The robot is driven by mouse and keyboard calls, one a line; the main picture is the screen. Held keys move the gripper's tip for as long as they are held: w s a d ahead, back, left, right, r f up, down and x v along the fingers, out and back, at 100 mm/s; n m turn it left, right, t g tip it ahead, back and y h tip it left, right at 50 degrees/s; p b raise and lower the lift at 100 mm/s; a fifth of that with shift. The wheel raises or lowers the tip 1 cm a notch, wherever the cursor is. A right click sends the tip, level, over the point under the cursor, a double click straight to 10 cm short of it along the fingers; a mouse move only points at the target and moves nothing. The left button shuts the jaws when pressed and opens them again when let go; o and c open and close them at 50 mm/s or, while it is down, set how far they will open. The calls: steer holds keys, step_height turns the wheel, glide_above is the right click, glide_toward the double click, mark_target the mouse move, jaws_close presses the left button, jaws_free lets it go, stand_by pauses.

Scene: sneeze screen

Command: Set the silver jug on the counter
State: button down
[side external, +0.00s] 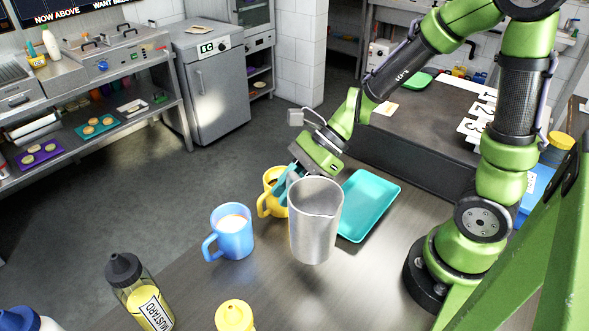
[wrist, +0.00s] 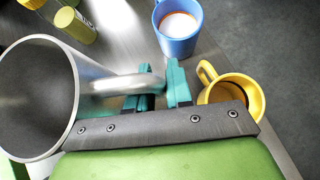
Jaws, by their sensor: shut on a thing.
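The silver jug (side external: 316,222) is a tall metal cup in the middle of the side external view. It also fills the left of the wrist view (wrist: 38,95), its open mouth facing the camera. My gripper (side external: 290,182) is shut on the jug's handle; in the wrist view the teal fingers (wrist: 160,88) close around the end of the handle. The jug looks upright. I cannot tell for sure whether its base touches the counter (side external: 376,235) or hangs just above it.
A blue mug (side external: 232,238) with a white drink and a yellow mug (side external: 268,203) with a dark drink stand left of the jug. A teal tray (side external: 368,206) lies to its right. A mustard bottle (side external: 140,298) and a yellow-topped bottle (side external: 234,316) stand at the front.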

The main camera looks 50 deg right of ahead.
steer(key=shift+f, duration=3.2)
steer(key=shift+f, duration=0.15)
steer(key=c, duration=1)
jaws_free()
